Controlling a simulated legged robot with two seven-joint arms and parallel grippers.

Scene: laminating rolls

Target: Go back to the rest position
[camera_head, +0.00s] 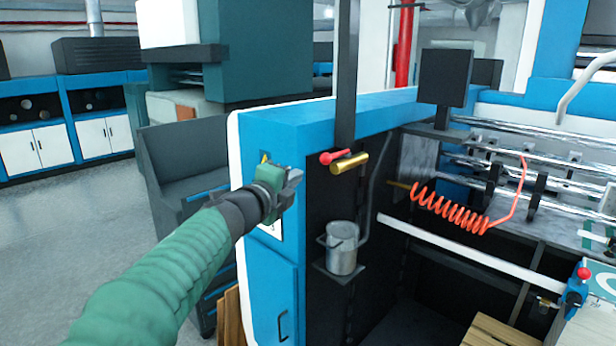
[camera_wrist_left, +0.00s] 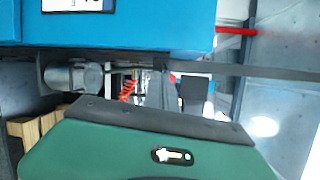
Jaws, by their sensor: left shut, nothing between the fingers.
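My left gripper (camera_head: 291,181) is at the end of the green-sleeved arm that comes in from the lower left in the head view. It is in front of the blue side panel of the machine (camera_head: 385,106), near its front corner. Its fingers look closed and hold nothing. I cannot tell whether it touches the panel. The left wrist view shows my gripper's green housing (camera_wrist_left: 150,150) across the bottom, with the blue machine panel (camera_wrist_left: 120,25) above it. My right gripper is not in view.
A metal can (camera_head: 342,248) sits on a small bracket right of my left gripper. A red-knobbed lever (camera_head: 326,158) and a brass cylinder (camera_head: 350,163) are above it. An orange coiled hose (camera_head: 450,210) hangs further right. Open floor (camera_head: 70,240) lies at the left.

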